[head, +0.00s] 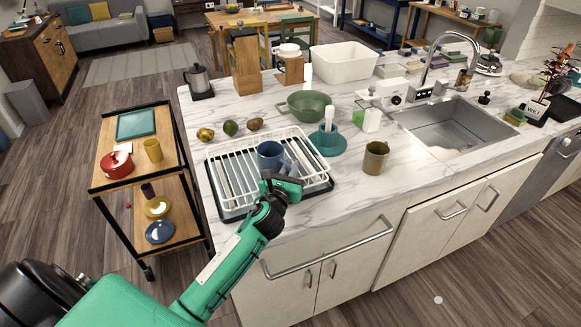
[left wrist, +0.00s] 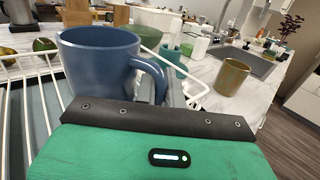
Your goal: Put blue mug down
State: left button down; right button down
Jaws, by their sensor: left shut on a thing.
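The blue mug (head: 270,155) is upright at the white dish rack (head: 218,160) on the marble counter. In the left wrist view the blue mug (left wrist: 98,62) fills the upper left, with its handle to the right. My left gripper (head: 281,178) is at the mug's near side and is shut on it, at the handle side. The fingertips are mostly hidden behind the wrist. I cannot tell whether the mug's base touches the rack. My right gripper does not show.
A green pot (head: 304,105) and a sink (head: 455,125) lie farther back. The counter's front edge is close. Bare marble lies around the olive-brown mug.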

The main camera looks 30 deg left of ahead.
pick_arm(q)
jog(key=shift+f, duration=0.3)
jog(key=c, duration=1.5)
grip_release()
jog(key=shift+r, duration=0.2)
jog(key=shift+r+p, duration=0.3)
jog(key=shift+r, duration=0.15)
jog(key=s+d+b, duration=0.1)
jog(key=s+b, duration=0.2)
jog(key=s, duration=0.9)
jog(key=shift+d+f, duration=0.2)
jog(key=shift+d, duration=0.2)
